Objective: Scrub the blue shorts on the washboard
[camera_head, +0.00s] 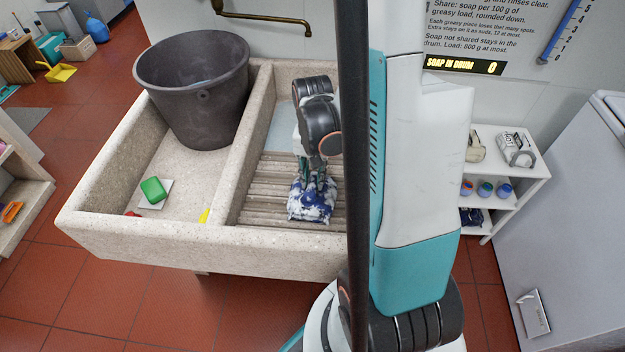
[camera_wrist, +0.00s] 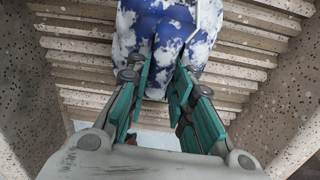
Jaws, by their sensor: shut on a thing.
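The blue shorts (camera_head: 312,203), blue with white blotches, lie bunched on the ridged washboard (camera_head: 270,190) in the right basin of the stone sink. In the wrist view the shorts (camera_wrist: 190,30) spread over the washboard ridges (camera_wrist: 75,60). My gripper (camera_head: 316,180) points down at the shorts from above. In the wrist view its teal fingers (camera_wrist: 160,75) are shut on a fold of the cloth. The fingertips partly hide the fold, and my arm covers the right part of the basin in the head view.
A dark bucket (camera_head: 193,90) stands in the left basin, with a green soap bar (camera_head: 153,189) on a white pad nearby. A stone divider (camera_head: 243,135) separates the basins. A brass tap (camera_head: 265,17) juts from the wall above. A white shelf (camera_head: 510,170) stands at the right.

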